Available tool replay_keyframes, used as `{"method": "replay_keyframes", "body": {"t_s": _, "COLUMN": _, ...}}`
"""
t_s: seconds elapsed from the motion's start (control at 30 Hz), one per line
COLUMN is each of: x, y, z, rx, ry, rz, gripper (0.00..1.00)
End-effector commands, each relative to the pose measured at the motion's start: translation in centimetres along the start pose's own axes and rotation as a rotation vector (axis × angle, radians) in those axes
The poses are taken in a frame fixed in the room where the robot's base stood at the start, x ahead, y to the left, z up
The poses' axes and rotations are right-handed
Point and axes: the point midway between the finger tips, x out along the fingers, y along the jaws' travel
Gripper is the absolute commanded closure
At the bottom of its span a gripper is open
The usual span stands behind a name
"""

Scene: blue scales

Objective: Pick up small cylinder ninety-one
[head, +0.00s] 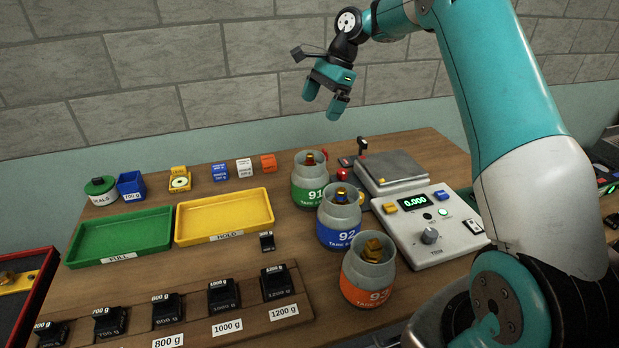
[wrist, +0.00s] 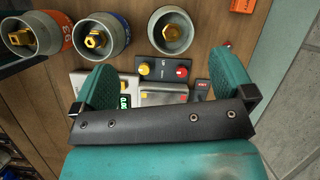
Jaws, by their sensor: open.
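Small cylinder 91 (head: 309,193) is grey with a green band and stands upright on the wooden table, at the back of a row of three. It also shows from above in the wrist view (wrist: 185,36), with a brass fitting in its open collar. My gripper (head: 324,99) is open and empty, high in the air above the cylinders in the head view. In the wrist view its two fingers are spread wide, and cylinder 91 lies beyond them, not between them.
Blue-banded cylinder 92 (head: 340,230) and orange-banded cylinder 93 (head: 367,293) stand close in front of 91. A scale (head: 395,168) and its control box (head: 440,244) are on the right. Yellow (head: 224,236) and green (head: 120,255) trays lie left.

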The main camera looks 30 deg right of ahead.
Motion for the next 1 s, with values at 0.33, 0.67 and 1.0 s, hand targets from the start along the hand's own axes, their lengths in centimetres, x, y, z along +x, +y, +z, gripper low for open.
{"method": "replay_keyframes", "body": {"t_s": 0.33, "x": 2.7, "y": -1.0, "z": -5.9, "rx": 0.272, "ry": 0.01, "rz": -0.008, "gripper": 0.0}}
{"method": "replay_keyframes", "body": {"t_s": 0.67, "x": 9.6, "y": -1.2, "z": -5.6, "rx": 0.269, "ry": 0.011, "rz": -0.006, "gripper": 0.0}}
{"method": "replay_keyframes", "body": {"t_s": 1.0, "x": 12.9, "y": -1.3, "z": -5.7, "rx": 0.267, "ry": 0.011, "rz": -0.009, "gripper": 0.0}}
